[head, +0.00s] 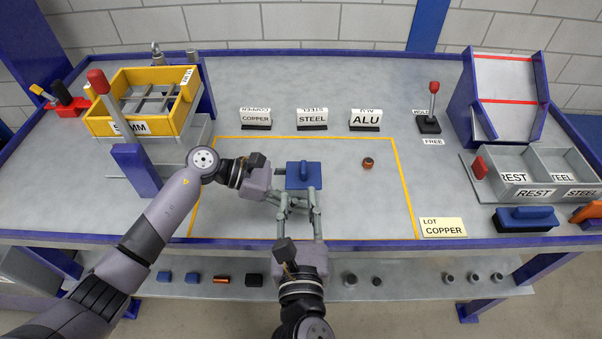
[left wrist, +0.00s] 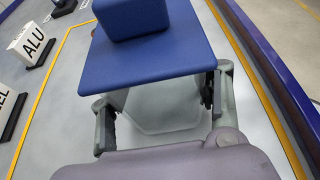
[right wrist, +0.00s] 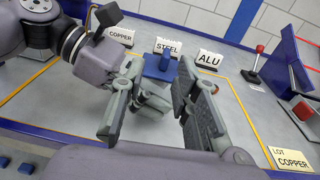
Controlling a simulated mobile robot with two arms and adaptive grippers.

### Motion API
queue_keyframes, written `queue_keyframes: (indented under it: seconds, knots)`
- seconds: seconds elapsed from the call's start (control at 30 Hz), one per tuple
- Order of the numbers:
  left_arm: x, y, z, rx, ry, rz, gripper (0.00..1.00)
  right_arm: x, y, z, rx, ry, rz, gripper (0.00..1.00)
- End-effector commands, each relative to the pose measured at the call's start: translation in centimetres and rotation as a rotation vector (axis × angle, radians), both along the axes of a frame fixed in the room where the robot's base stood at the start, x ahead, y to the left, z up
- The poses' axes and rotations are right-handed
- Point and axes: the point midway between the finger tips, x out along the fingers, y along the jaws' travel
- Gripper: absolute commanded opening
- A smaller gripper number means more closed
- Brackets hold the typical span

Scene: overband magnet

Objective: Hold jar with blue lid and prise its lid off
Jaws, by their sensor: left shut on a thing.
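The jar's square blue lid (head: 303,175) with a raised block on top shows inside the yellow outline on the bench. The left wrist view shows the lid (left wrist: 150,45) from close, with the grey jar body (left wrist: 160,108) under it. My left gripper (head: 292,198) comes from the left and is shut on the jar body below the lid. The lid sits on the jar. My right gripper (head: 300,207) is open on the near side of the jar. In the right wrist view its fingers (right wrist: 160,105) stand apart, with the jar and left fingers seen between and beyond them.
A small dark and copper piece (head: 367,163) lies right of the jar. Signs for copper (head: 256,118), steel (head: 312,118) and ALU (head: 366,118) stand behind. A yellow bin (head: 137,124) is at left, grey REST and STEEL trays (head: 515,178) at right. Bench inside the outline is otherwise mostly clear.

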Motion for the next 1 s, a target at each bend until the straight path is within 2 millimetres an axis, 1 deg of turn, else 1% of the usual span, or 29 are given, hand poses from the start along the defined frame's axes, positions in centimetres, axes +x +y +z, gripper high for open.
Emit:
queue_keyframes:
  seconds: [0.03, 0.13, 0.23, 0.37, 0.6, 0.7, 0.83, 1.0]
  knots:
    - [-0.4, 0.2, -1.1, 0.017, 0.013, -0.007, 0.00, 0.0, -0.4, 0.0, 0.009, 0.011, -0.018, 0.28]
    - [-0.4, 0.2, -1.1, 0.018, 0.014, -0.006, 0.00, 0.1, -0.8, 0.0, 0.015, 0.024, -0.039, 0.28]
    - [-0.4, 0.2, -1.1, 0.018, 0.014, -0.006, 0.00, 0.8, -0.8, 0.0, 0.015, 0.026, -0.043, 0.28]
    - [-0.4, 0.2, -1.1, 0.018, 0.014, -0.006, 0.00, 2.3, -0.9, -0.1, 0.016, 0.024, -0.043, 0.28]
    - [-0.4, 0.2, -1.1, 0.018, 0.014, -0.006, 0.00, 5.8, -0.8, -0.4, 0.015, 0.025, -0.043, 0.28]
    - [-0.4, 0.2, -1.1, 0.018, 0.014, -0.006, 0.00, 7.0, -0.8, -0.5, 0.015, 0.024, -0.042, 0.28]
    - [-0.4, 0.2, -1.1, 0.018, 0.014, -0.006, 0.00, 8.2, -0.8, -0.6, 0.014, 0.025, -0.041, 0.28]
    - [-0.4, 0.2, -1.1, 0.018, 0.014, -0.005, 0.00, 8.9, -0.8, -0.8, 0.015, 0.027, -0.041, 0.28]
